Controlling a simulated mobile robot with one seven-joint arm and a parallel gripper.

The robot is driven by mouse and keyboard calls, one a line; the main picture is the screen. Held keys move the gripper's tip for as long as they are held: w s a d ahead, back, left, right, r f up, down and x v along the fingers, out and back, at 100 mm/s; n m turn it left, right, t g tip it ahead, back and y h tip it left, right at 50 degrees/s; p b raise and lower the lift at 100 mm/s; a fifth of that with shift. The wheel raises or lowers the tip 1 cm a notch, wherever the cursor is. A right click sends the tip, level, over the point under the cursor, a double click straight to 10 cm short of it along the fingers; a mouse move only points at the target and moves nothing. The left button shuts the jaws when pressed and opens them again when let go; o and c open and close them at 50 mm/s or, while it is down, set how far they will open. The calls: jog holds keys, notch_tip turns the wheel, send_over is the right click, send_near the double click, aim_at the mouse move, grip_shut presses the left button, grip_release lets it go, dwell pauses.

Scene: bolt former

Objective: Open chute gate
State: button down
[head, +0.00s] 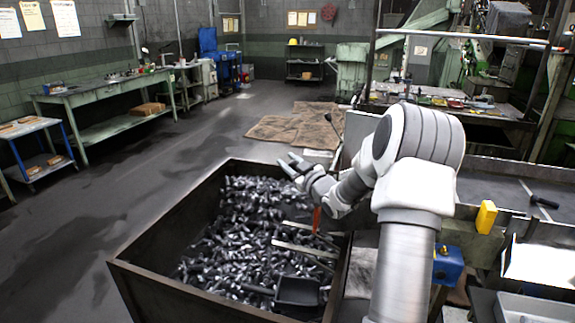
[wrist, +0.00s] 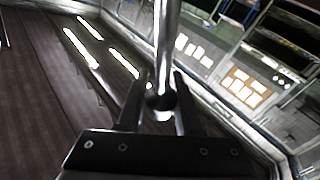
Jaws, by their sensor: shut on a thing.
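In the wrist view my gripper (wrist: 162,82) is closed around a shiny metal rod (wrist: 168,38) with a dark ball-shaped end (wrist: 160,103) between the fingers. The rod runs up and out of the picture. In the head view my gripper (head: 293,164) is above the far part of a dark steel bin (head: 125,268) full of bolts (head: 235,235). A red piece (head: 316,221) hangs below my wrist, over the bolts. I cannot make out the chute gate itself; my arm covers much of that area.
Pale metal bars (head: 305,249) and a black scoop-like pan (head: 298,290) lie in the bin. A yellow block (head: 486,217) and a black-handled tool (head: 540,200) are on the machine at the right. A green workbench (head: 100,90) stands left, with open floor before it.

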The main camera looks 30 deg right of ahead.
jog(key=shift+s+d+r+m+t+b, duration=0.15)
jog(key=shift+s+d+m+t+b, duration=0.3)
jog(key=shift+b, duration=0.35)
jog(key=s+d+r+m+t+h+b, duration=0.1)
jog(key=s+d+m+t+h+b, duration=0.4)
jog(key=s+d+m+h+b, duration=0.4)
jog(key=shift+s+r+m+h+b, duration=0.4)
jog(key=shift+s+m+h+b, duration=0.45)
jog(key=shift+m+b, duration=2.85)
jog(key=shift+w+d+n+b, duration=0.1)
jog(key=shift+d+n+b, duration=0.05)
jog(key=shift+n+b, duration=0.7)
jog(key=c, duration=0.6)
grip_release()
jog(key=shift+r, duration=0.1)
jog(key=v, duration=1.7)
jog(key=shift+f, duration=0.35)
